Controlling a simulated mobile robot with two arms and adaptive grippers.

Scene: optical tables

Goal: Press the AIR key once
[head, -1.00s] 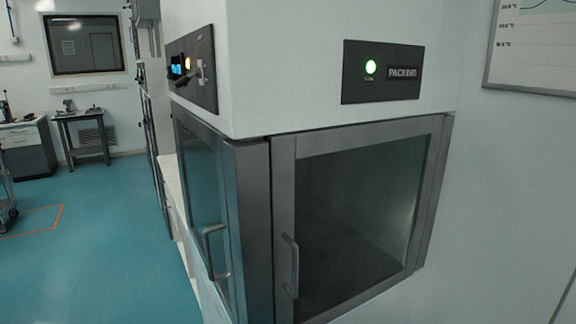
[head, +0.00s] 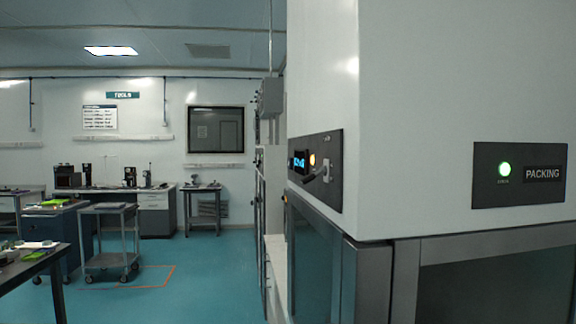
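A dark control panel (head: 334,192) sits on the left face of a white cabinet, seen at a steep angle. A dark part sticks out below the display. No AIR lettering is readable, so I cannot tell which part is the AIR key. Neither of my grippers is in view.
Glazed doors are below. A cart (head: 109,260), a dark table (head: 35,262) and workbenches stand at left. Teal floor (head: 205,285) is open between them and the cabinet.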

